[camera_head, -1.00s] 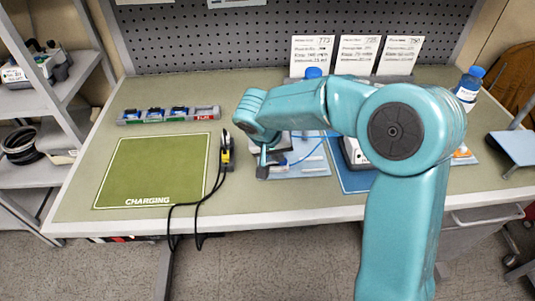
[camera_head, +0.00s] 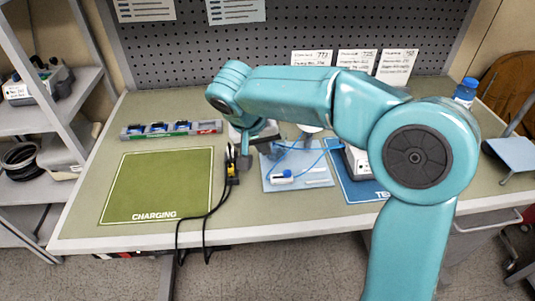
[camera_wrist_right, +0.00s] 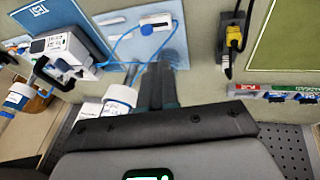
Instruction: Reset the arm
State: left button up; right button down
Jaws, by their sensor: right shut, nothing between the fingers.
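My right arm reaches in from the right over the workbench (camera_head: 330,215) in the head view. In the right wrist view the gripper fingers (camera_wrist_right: 158,85) are together and empty, pointing toward the light blue tray (camera_wrist_right: 140,42). My left gripper does not show.
The green charging mat (camera_head: 155,183) is at left, with a battery strip (camera_head: 172,130) behind it. A yellow-and-black plug (camera_head: 233,170) with cables lies beside it. A white sensor (camera_head: 283,177) with blue tubing lies on the tray. A white pump (camera_wrist_right: 62,50) sits on a blue mat.

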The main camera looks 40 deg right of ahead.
jog(key=shift+v, duration=0.95)
jog(key=shift+a, duration=0.15)
